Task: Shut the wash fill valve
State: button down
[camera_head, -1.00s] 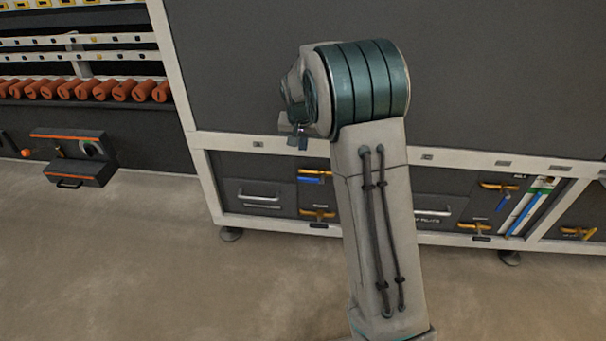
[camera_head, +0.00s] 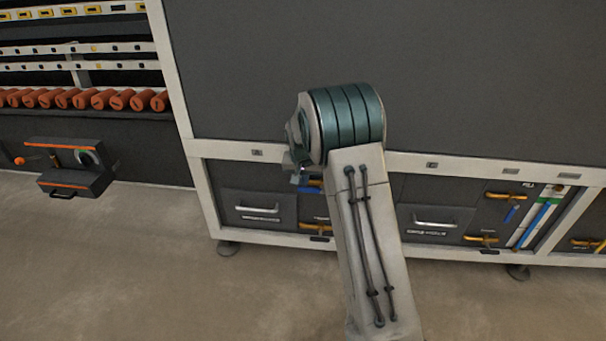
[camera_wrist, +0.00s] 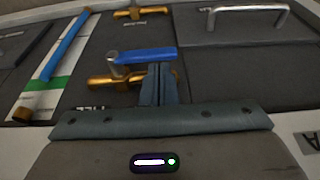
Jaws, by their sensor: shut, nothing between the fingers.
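In the wrist view a brass valve (camera_wrist: 98,83) has a blue lever (camera_wrist: 148,55) lying roughly along its pipe, with the pivot at its left end. A partly hidden label beside it seems to read "FILL"; I cannot read "wash". My gripper (camera_wrist: 158,72) is shut and empty, its fingertips at the lever's free end; whether they touch it is unclear. In the head view my gripper (camera_head: 303,178) is in front of the left bay, and the blue lever (camera_head: 313,189) is partly hidden by my arm.
A drawer (camera_head: 258,208) is left of the valve, and a lower brass valve (camera_wrist: 140,13) is nearby. A blue sight tube (camera_wrist: 64,45) stands beside them. Farther right is another fill valve (camera_head: 505,196) with its blue lever hanging down. A black box (camera_head: 70,165) juts out at left.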

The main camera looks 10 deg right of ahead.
jog(key=shift+f, duration=0.55)
